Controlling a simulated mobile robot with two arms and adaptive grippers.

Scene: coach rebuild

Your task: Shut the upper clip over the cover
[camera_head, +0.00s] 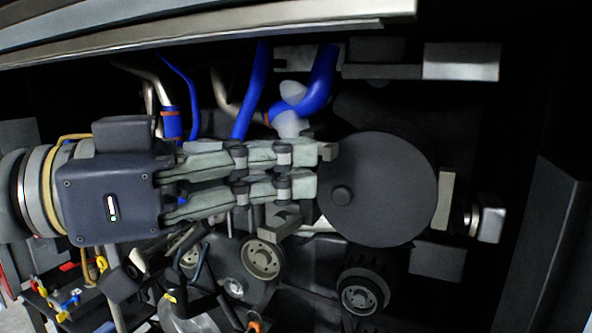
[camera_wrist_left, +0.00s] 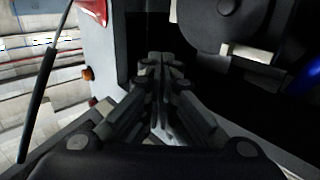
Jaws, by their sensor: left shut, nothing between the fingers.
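The cover is a round dark grey disc (camera_head: 385,195) with a small knob left of its middle. It also shows at the top of the left wrist view (camera_wrist_left: 225,22). A small beige clip piece (camera_head: 327,151) sits at the cover's upper left edge, partly hidden by my fingertips. A pale beige block (camera_head: 447,198) stands at the cover's right edge. I cannot tell for sure whether either clip is latched. My left gripper (camera_head: 316,172) reaches in from the left, shut and empty, its tips at the cover's left edge. It shows shut in the left wrist view (camera_wrist_left: 160,60).
Blue hoses (camera_head: 252,90) run above the gripper. A beige pulley (camera_head: 262,257) and a dark ribbed pulley (camera_head: 362,292) lie below. A metal beam (camera_head: 200,35) crosses the top. A grey panel (camera_head: 545,240) bounds the right. Small coloured items (camera_head: 70,300) lie at lower left.

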